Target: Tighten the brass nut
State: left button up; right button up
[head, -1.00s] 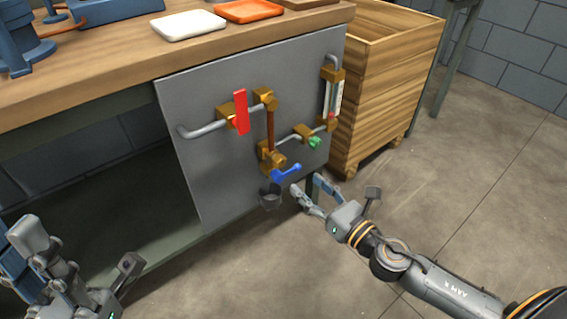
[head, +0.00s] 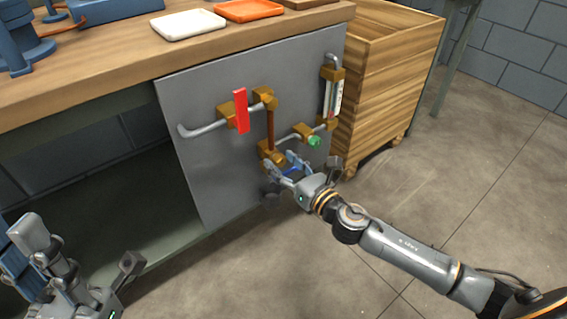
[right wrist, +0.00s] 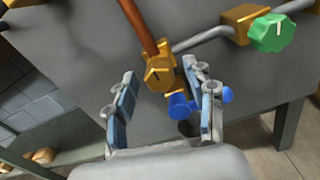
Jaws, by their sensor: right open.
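The brass nut (right wrist: 160,73) is a hexagonal fitting with a dark mark, at the lower end of the copper pipe (right wrist: 138,22) on the grey panel. In the head view the lower brass fitting (head: 267,153) is partly hidden by my right gripper (head: 284,166). In the right wrist view my right gripper (right wrist: 167,95) is open, its blue-padded fingers apart, with the nut just beyond and between the tips. I see no contact. A blue handle (right wrist: 181,106) sits below the nut, partly behind the right-hand finger. My left gripper (head: 28,252) hangs at the lower left, away from the panel.
The panel (head: 205,165) also carries a red lever (head: 241,110), a green knob (head: 314,141) and a gauge tube (head: 329,98). A wooden crate (head: 390,95) stands to the right. White (head: 188,25) and orange (head: 248,11) trays lie on the bench. Open floor lies in front.

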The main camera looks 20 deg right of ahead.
grip_shut()
